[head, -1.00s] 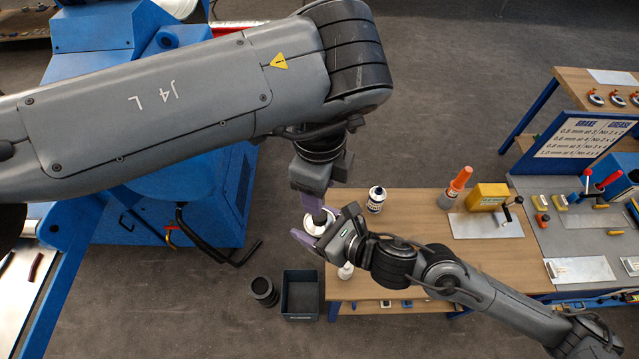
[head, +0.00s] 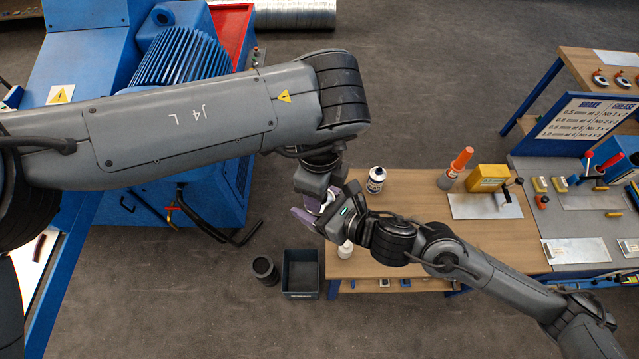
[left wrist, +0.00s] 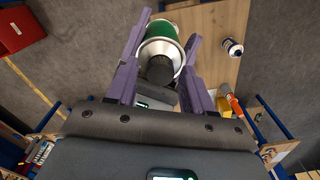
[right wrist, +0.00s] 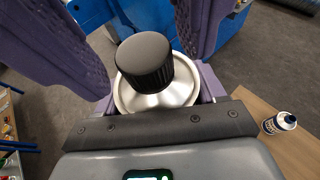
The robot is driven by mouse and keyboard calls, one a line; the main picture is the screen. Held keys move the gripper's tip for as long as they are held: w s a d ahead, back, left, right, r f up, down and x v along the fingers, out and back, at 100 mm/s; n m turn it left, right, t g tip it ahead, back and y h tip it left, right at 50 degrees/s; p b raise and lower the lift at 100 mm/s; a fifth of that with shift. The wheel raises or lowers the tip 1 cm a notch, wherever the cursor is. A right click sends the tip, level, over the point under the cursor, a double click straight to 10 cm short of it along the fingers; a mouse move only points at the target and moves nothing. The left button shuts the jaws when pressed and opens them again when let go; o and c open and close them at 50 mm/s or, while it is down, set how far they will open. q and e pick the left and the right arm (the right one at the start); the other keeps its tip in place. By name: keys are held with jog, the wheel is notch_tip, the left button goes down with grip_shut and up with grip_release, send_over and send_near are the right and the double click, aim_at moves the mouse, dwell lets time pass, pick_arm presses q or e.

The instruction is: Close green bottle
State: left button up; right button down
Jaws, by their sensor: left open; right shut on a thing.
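The green bottle has a green body (left wrist: 162,30), a silver shoulder (right wrist: 157,97) and a black cap (right wrist: 145,60). The black cap also shows in the left wrist view (left wrist: 160,70). My right gripper (head: 320,207) is shut on the bottle, off the table's left end. My left gripper (left wrist: 170,35) is open, with a purple finger on either side of the bottle. The cap sits on the bottle's top; how tightly cannot be told. In the head view the bottle is mostly hidden by both grippers.
On the wooden table (head: 420,215) stand a white-and-dark bottle (head: 376,180), a small white bottle (head: 345,249), an orange-topped tool (head: 457,166) and a yellow box (head: 487,177). A dark bin (head: 300,273) and a black cylinder (head: 265,269) stand on the floor. A blue machine (head: 150,50) is left.

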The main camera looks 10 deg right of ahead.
pick_arm(q)
jog(key=c, duration=1)
jog(key=o, duration=1.1)
jog(key=shift+r, duration=2.25)
jog(key=o, duration=0.5)
